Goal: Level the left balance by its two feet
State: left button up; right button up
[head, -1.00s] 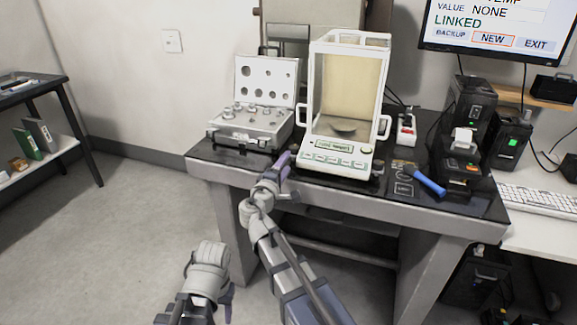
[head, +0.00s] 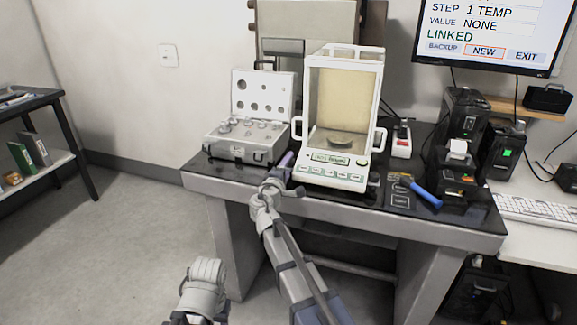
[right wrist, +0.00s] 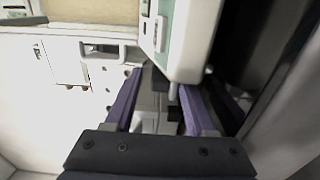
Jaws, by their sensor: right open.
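The balance (head: 314,180) is a white-framed weighing cabinet with a pan inside and a keypad and small green display in front. It stands on the dark-topped table (head: 450,228). A dark foot (head: 373,179) shows at its front right corner; the front left foot is hidden in the head view by my right gripper (head: 285,163). That gripper is at the front left corner. In the right wrist view its purple fingers (right wrist: 160,105) are apart, below the balance's front edge (right wrist: 185,45). Grey parts show between them, but contact is unclear. My left gripper's fingers do not show.
An open weight case (head: 240,152) stands left of the balance. A blue-handled tool (head: 428,196) lies to the right, before a small printer (head: 458,165). A red-and-white device (head: 402,143) is behind. A monitor (head: 490,30) reads "STEP 1 TEMP", "VALUE NONE", "LINKED".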

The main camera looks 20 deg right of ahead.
jog(key=shift+c, duration=0.2)
grip_shut()
dwell(0.3)
